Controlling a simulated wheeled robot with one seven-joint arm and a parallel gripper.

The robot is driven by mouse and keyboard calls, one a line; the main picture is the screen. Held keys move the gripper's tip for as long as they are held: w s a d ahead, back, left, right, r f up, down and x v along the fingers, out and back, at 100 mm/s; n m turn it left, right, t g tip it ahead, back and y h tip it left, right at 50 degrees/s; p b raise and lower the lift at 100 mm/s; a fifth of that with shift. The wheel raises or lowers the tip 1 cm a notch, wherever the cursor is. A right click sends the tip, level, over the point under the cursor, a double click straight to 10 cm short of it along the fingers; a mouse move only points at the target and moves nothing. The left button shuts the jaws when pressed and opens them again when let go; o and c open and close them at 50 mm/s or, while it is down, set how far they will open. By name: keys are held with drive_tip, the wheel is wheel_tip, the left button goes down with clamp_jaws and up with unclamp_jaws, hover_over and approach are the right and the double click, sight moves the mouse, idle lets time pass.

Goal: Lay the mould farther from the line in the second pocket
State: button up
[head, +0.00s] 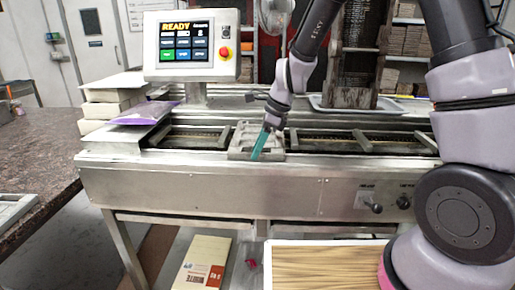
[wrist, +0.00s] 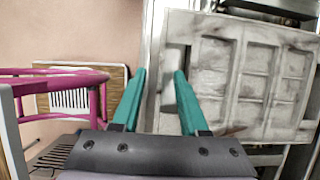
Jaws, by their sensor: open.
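A grey mould (head: 242,138) with several rectangular cavities lies at the line (head: 200,185), between two crossbars, in the second gap from the left. The wrist view shows this mould (wrist: 245,85) large on the right. My gripper (head: 262,143) reaches down to its near edge. In the wrist view its teal fingers (wrist: 160,72) are apart, with the mould's left rim between them; no contact is clear. I cannot tell whether the mould is fully seated. Part of another pale grey mould (head: 15,208) lies on the dark counter at the left, cut off by the frame edge.
A control screen (head: 190,45) reading READY stands behind the line. Stacked blocks (head: 112,98) and a purple packet (head: 146,112) sit at its left end. The gaps right of the gripper look empty. A magenta frame (wrist: 100,100) is near in the wrist view.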

drive_tip(key=v, duration=1)
drive_tip(key=shift+r, duration=0.4)
drive_tip(key=shift+d, duration=0.2)
